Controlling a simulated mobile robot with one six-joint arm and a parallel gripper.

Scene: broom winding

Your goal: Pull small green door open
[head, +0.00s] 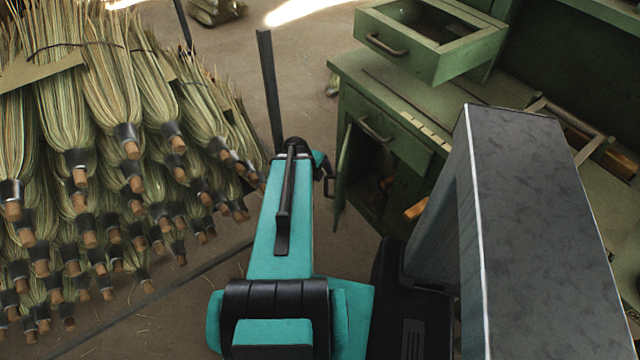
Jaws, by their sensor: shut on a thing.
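The small green door (343,182) of the green cabinet stands open, seen almost edge-on. The dark inside of the cabinet (370,170) shows to its right, with some small items in it. The door's dark handle (329,188) is on its left face. My gripper (324,172), at the end of my teal arm, is at this handle and shut on it. The fingertips are small and partly hidden by my arm, so the exact grip is hard to see.
A closed green drawer (390,135) is above the door opening. Another drawer (432,38) sticks out higher up. Many brooms (90,130) are stacked at the left. A dark upright post (270,90) stands behind my arm. Bare floor (225,45) lies beyond.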

